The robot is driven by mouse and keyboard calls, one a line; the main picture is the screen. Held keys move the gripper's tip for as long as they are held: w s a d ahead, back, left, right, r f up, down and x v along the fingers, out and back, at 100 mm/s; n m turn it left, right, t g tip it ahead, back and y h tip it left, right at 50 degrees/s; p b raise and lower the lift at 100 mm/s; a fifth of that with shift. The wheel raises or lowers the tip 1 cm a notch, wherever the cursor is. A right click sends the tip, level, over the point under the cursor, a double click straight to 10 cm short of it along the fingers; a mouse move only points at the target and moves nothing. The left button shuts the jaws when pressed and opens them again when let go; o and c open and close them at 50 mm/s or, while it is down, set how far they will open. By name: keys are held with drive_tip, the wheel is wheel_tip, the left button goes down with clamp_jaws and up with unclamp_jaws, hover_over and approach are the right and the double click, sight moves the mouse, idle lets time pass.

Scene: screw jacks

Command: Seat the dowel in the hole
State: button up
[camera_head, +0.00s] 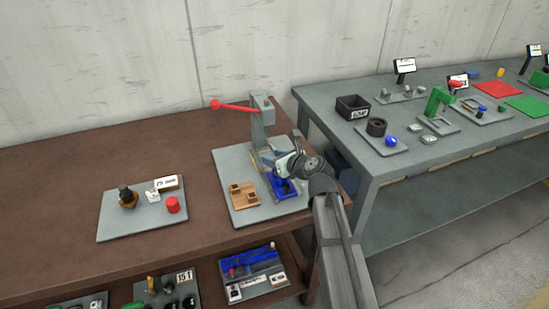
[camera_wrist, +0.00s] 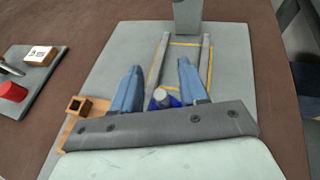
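My gripper (camera_wrist: 160,66) is open in the wrist view, with its two blue fingers spread apart. A short grey-topped cylinder (camera_wrist: 162,95), possibly the dowel, shows between the fingers near the palm. It stands at a blue piece (camera_wrist: 174,101); I cannot tell whether it is inside a hole. The fingers do not visibly touch it. In the head view the blue piece (camera_head: 283,188) lies under my wrist, which hides much of it. A wooden block (camera_head: 243,195) with dark openings sits to its left and also shows in the wrist view (camera_wrist: 79,105).
A grey press (camera_head: 262,128) with a red lever (camera_head: 232,106) stands at the back of the grey board (camera_head: 228,163). Two rails (camera_wrist: 206,62) and yellow lines lie before it. Another board (camera_head: 125,228) with a red cylinder (camera_head: 172,205) is at left. Brown table between is clear.

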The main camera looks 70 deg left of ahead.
drive_tip(key=shift+r, duration=0.1)
drive_tip(key=shift+d+r, duration=0.15)
drive_tip(key=shift+d, duration=0.05)
drive_tip(key=v, duration=1.1)
drive_tip(key=shift+d, duration=0.3)
drive_tip(key=shift+w+r, duration=0.1)
